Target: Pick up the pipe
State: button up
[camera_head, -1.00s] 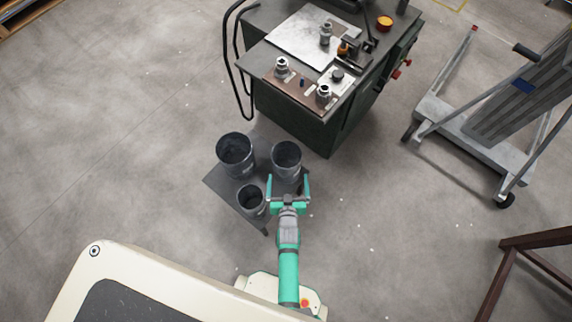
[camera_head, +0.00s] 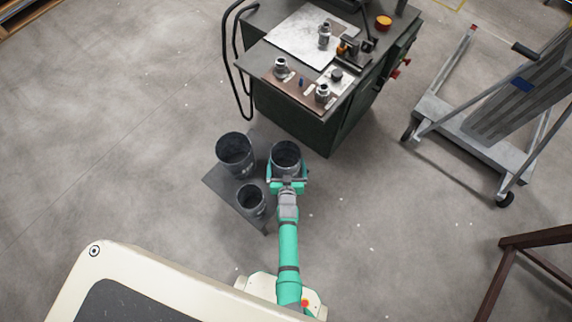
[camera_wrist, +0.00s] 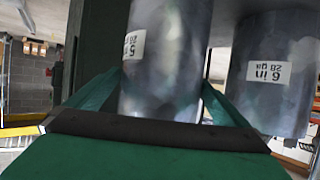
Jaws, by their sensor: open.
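Three dark grey metal pipes stand upright on a small dark stand (camera_head: 222,187). The right pipe (camera_head: 286,157) has my gripper (camera_head: 287,172) at its near side. In the wrist view that pipe (camera_wrist: 160,85), with a white label that appears upside down, stands between the two green fingers of my gripper (camera_wrist: 160,100). The fingers are open around it; whether they touch it is not clear. The large left pipe (camera_head: 235,155) and the small front pipe (camera_head: 251,200) stand beside it. Another pipe labelled "6 in" (camera_wrist: 275,75) shows at the right of the wrist view.
A dark green workbench (camera_head: 300,120) with metal fittings stands just behind the stand. A grey wheeled lift (camera_head: 470,135) is at the right, and a brown metal frame (camera_head: 505,270) at the lower right. The floor between is clear.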

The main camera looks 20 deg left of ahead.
jog(key=shift+x, duration=1.45)
jog(key=shift+a, duration=0.1)
jog(key=shift+a, duration=0.1)
jog(key=c, duration=1.4)
